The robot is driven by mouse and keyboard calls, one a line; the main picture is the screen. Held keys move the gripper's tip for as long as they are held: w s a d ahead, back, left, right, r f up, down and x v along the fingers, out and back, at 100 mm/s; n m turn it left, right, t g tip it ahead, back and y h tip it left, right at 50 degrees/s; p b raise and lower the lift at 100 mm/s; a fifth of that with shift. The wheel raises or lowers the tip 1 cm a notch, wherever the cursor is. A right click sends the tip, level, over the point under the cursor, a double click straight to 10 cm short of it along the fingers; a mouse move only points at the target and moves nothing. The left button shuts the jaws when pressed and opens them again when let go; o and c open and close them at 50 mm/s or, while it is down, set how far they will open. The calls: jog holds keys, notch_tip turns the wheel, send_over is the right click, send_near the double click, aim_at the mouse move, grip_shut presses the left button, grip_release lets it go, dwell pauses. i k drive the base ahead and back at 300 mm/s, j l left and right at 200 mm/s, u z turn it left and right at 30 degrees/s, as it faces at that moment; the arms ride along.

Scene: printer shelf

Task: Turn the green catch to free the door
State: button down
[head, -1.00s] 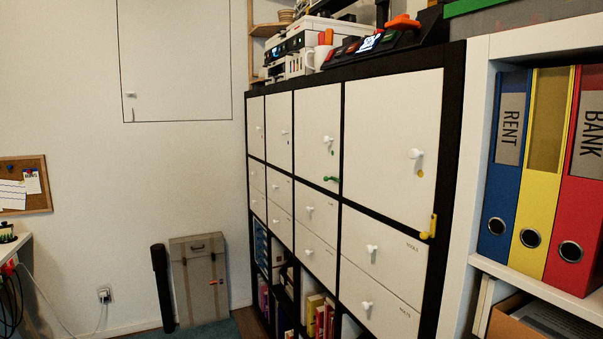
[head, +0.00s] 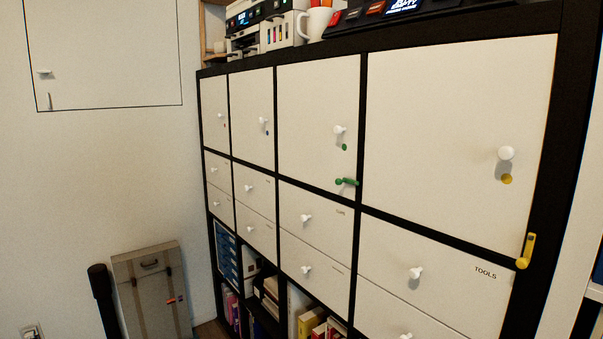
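The green catch (head: 346,182) sits at the lower right corner of a white door (head: 316,118) in the top row of the black shelf unit. Its arm lies roughly level, with one end over the door's lower corner and the other on the black frame. The door is shut. It has a white knob (head: 340,130) and a green dot (head: 344,147) below the knob. My gripper is not in view.
The larger door (head: 450,130) to the right has a yellow dot and a yellow catch (head: 526,250). White drawers (head: 310,218) with knobs lie below. A case (head: 150,290) and a black tube (head: 103,300) stand by the wall. A mug (head: 314,22) stands on top.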

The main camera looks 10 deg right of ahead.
aim_at(338, 182)
jog(key=i+j, duration=0.65)
jog(key=i, duration=0.1)
